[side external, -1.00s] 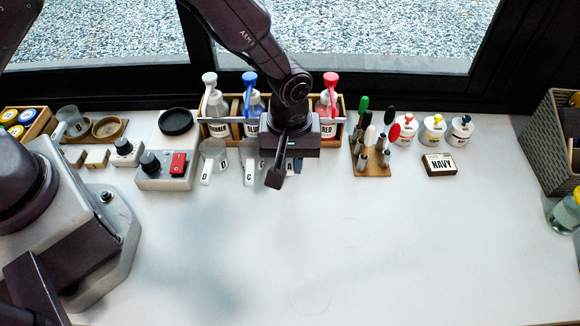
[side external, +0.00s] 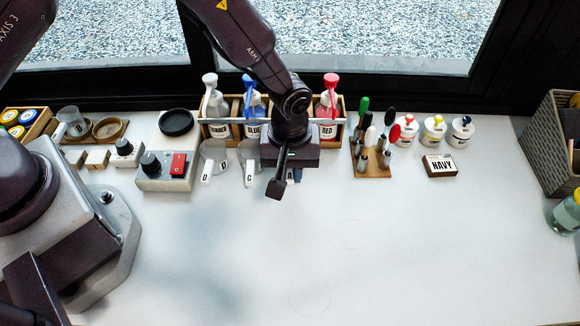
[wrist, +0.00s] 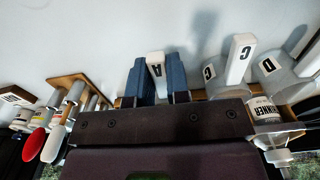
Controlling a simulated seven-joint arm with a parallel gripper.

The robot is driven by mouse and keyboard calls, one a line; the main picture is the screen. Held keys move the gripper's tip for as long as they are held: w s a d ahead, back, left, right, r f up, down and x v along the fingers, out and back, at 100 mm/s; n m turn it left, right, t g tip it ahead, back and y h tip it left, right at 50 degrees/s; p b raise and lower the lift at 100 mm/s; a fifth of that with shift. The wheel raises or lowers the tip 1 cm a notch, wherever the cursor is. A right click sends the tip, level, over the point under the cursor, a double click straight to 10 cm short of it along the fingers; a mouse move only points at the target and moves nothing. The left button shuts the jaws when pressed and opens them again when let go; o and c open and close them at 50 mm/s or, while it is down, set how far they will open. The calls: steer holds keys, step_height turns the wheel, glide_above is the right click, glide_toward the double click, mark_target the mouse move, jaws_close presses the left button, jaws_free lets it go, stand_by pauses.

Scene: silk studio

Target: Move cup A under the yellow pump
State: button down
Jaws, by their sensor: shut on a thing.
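Cup A shows its white handle (wrist: 157,72), marked A, in the wrist view. The two blue fingers of my gripper (wrist: 156,80) are shut on that handle, one on each side. The cup's body is hidden behind the gripper. In the side external view my gripper (side external: 291,177) is in front of the bottle rack (side external: 236,130), and the arm hides most of the cup.
Cup C (side external: 249,170) and cup D (side external: 207,172) stand close left of my gripper. A white-topped thinner bottle (side external: 212,105) is in the rack. To the right are a tool stand (side external: 372,170), lidded pots (side external: 432,132) and a NAVY block (side external: 439,166). The front table is clear.

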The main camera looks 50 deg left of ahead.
steer(key=shift+f, duration=0.4)
steer(key=c, duration=1)
jaws_free()
step_height(320, 180, up, 13)
